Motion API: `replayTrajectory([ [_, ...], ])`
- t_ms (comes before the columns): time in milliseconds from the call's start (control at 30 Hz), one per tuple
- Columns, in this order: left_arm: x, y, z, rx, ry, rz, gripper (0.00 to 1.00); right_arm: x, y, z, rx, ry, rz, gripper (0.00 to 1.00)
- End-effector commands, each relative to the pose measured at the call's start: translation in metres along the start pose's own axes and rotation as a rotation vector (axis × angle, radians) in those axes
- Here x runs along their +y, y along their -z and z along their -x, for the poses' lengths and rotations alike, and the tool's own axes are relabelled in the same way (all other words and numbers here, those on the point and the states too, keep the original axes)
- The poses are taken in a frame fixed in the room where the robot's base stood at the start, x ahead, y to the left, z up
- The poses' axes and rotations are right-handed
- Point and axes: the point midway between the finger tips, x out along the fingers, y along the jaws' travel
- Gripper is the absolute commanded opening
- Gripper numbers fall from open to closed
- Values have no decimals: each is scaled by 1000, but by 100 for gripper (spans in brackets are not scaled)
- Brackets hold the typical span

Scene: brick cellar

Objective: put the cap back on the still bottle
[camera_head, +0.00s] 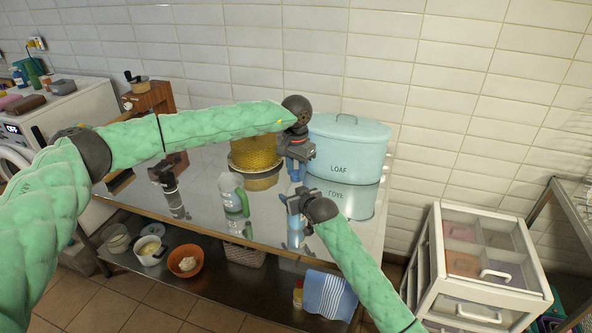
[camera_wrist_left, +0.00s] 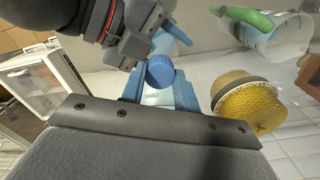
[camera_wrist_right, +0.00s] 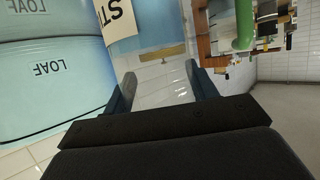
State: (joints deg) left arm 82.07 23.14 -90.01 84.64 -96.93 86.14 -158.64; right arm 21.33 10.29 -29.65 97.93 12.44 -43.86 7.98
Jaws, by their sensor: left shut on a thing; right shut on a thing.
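The still bottle (camera_wrist_right: 150,25), blue with a pale label reading "ST", stands between my right gripper's fingers (camera_wrist_right: 163,85) in the right wrist view. In the head view my right gripper (camera_head: 296,202) is shut on it, low over the shiny table. My left gripper (camera_head: 297,158) is above, shut on the blue cap (camera_wrist_left: 160,72), which shows between its fingers in the left wrist view. The grippers hide much of the bottle, and I cannot tell whether cap and bottle neck touch.
A pale blue LOAF bin (camera_head: 350,150) stands close behind to the right. A jug with a green handle (camera_head: 230,190) and a dark pepper-mill-like item (camera_head: 171,185) stand farther left. The table's front edge is nearby.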

Motion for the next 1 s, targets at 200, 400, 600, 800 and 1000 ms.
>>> replayTrajectory([
  [200,-4,1,2,3,4,-42,10,-1,-1,0,-1,1,1,0],
  [400,-4,1,2,3,4,-40,32,-1,-1,0,-1,1,1,0],
  [600,-3,0,1,2,3,-41,52,-1,-1,0,-1,1,0,0],
  [800,-2,0,1,1,2,-42,52,-1,-1,0,-1,1,0,0],
  [1000,-1,0,15,2,2,-42,52,-1,0,0,-1,1,0,0],
])
